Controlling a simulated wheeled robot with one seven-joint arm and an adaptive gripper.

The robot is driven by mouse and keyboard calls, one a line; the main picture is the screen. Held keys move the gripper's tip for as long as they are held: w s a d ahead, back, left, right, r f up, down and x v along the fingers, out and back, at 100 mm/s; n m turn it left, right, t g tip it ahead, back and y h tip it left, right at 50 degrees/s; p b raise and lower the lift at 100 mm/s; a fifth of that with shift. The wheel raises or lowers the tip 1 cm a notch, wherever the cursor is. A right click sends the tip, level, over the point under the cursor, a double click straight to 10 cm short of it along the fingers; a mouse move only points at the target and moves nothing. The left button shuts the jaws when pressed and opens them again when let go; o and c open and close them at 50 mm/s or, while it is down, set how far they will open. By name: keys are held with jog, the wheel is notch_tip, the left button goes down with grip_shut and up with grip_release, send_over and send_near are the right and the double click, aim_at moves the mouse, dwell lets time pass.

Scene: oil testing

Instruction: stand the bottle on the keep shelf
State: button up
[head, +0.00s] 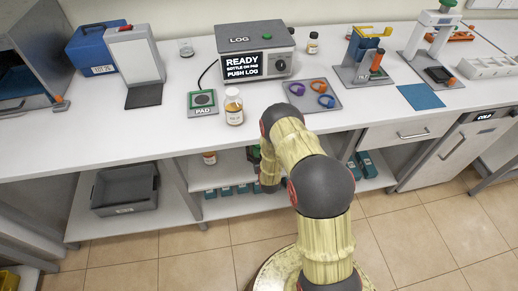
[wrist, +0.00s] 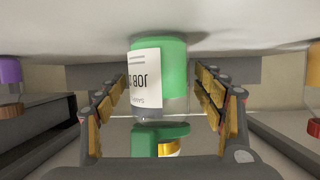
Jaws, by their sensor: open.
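In the wrist view, a bottle (wrist: 145,78) with a white label, green contents and a green cap (wrist: 160,130) stands between the fingers of my open gripper (wrist: 161,80). The picture is inverted there, with the bottle's base against a white shelf surface (wrist: 70,30) at the top. Clear gaps show between bottle and fingers. I cannot read a keep label on the shelf.
Another bottle (head: 234,108) with amber contents stands by the pad (head: 203,103) on the bench. An amber bottle (head: 209,158) and several teal boxes (head: 226,190) sit below. A grey bin (head: 124,190) is at left. Bottles (wrist: 10,75) flank the gripper in the wrist view.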

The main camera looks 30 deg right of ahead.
jog(key=shift+r, duration=0.1)
jog(key=shift+s+r, duration=0.1)
jog(key=shift+r, duration=0.05)
jog(key=p+v, duration=0.3)
jog(key=v, duration=0.8)
jog(key=shift+s+a, duration=0.2)
jog(key=shift+s, duration=0.1)
